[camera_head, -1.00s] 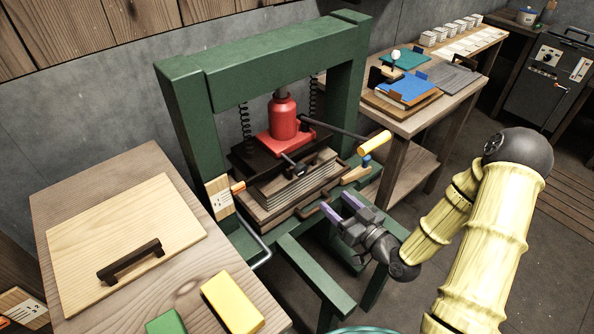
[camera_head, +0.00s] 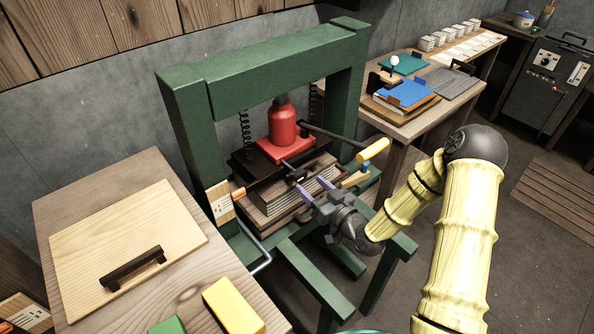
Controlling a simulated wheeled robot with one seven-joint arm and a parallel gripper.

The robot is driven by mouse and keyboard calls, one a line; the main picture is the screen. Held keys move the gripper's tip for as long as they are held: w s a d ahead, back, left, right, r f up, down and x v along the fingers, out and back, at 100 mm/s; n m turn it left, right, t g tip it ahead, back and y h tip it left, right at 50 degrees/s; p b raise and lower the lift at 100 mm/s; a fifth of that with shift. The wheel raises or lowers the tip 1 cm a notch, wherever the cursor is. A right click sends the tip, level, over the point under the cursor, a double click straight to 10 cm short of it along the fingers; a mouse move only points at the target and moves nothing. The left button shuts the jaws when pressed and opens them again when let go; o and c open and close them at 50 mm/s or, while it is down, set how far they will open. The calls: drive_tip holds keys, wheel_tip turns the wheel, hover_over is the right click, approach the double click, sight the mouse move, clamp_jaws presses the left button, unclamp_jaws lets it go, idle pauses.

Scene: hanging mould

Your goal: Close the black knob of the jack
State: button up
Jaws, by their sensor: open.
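The red jack (camera_head: 283,128) stands upright on a stack of boards inside the green press frame (camera_head: 270,68). A short dark rod with the black knob (camera_head: 298,175) at its end sticks out from the front of the jack's red base. A longer dark pump lever with a yellow grip (camera_head: 372,150) reaches to the right. My gripper (camera_head: 311,198) is open and empty. Its two purple fingers point up and left towards the knob, just in front of and slightly below it. I cannot tell whether a finger touches the knob.
The wooden mould stack (camera_head: 283,195) lies under the jack, partly hidden by my gripper. A wooden table (camera_head: 200,290) with a handled board and yellow and green blocks is at the left. A side table (camera_head: 420,122) with folders stands behind right.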

sight(303, 178)
drive_tip(key=x, duration=0.7)
drive_tip(key=shift+w+a+p, duration=0.25)
drive_tip(key=shift+p, duration=0.15)
drive_tip(key=c, duration=1)
